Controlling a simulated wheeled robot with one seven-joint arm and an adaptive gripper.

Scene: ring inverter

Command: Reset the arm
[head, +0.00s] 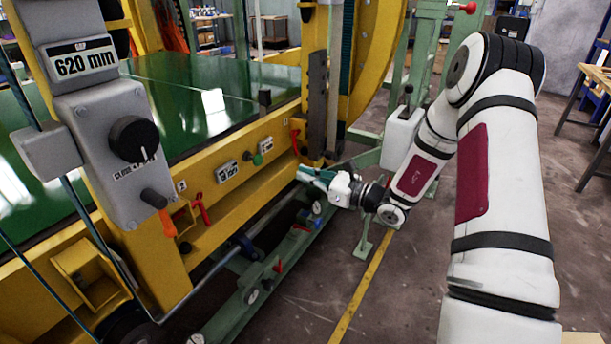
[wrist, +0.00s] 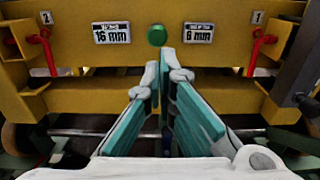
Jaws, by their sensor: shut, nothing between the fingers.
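My arm reaches from the right side of the head view toward the yellow machine frame, bent at its elbow. My gripper (head: 312,176) is close to the lower front of the yellow beam, near its right end. In the wrist view my gripper (wrist: 164,62) has its teal and white fingers converging in front of the yellow beam, just below a green button (wrist: 157,35). The fingers are shut with nothing held between them.
The yellow ring inverter (head: 235,165) has a green bed (head: 190,95) and a grey control box (head: 110,150) with a black knob. Red levers (wrist: 262,50) flank labels reading 16 mm and 6 mm. A green lower rail (head: 250,285) runs below. Floor (head: 420,290) is open at right.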

